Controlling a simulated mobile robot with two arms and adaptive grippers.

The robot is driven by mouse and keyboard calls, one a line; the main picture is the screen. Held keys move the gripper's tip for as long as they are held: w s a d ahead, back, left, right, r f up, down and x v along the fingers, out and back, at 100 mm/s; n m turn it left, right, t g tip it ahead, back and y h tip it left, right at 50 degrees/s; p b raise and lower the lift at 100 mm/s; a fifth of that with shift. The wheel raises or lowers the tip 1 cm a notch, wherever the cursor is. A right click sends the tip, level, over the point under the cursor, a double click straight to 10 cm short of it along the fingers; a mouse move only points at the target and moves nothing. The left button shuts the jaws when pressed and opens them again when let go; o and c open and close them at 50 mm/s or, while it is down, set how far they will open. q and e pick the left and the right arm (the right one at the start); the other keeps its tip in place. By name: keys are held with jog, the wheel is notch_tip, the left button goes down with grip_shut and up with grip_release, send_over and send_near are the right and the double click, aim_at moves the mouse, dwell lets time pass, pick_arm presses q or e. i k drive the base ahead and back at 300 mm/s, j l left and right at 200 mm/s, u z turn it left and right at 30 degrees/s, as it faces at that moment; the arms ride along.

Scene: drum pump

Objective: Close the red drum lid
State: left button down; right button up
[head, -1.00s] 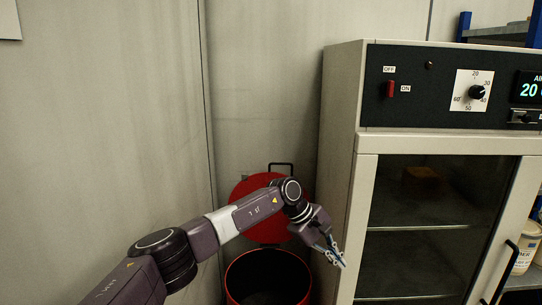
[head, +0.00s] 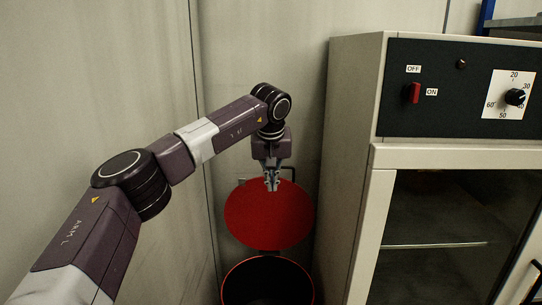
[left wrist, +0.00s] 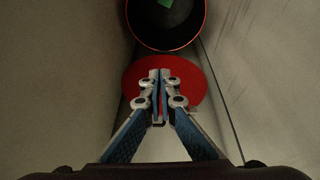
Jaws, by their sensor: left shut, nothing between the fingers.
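The red drum lid (head: 268,222) stands raised behind the drum's mouth, its round red face toward me in the head view. In the left wrist view the shut fingers (left wrist: 159,80) overlap the red lid (left wrist: 137,82), and the open drum (left wrist: 166,47) lies beyond. My right gripper is not in view.
A beige oven cabinet (head: 355,120) with a glass door (head: 450,240) stands close to the right of the drum. Pale wall panels (head: 265,50) are behind and to the left. A narrow gap holds the drum between wall and cabinet.

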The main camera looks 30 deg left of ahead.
aim_at(260, 218)
jog(key=i+j, duration=0.35)
jog(key=i, duration=0.15)
jog(key=i+j, duration=0.35)
jog(key=i, duration=0.1)
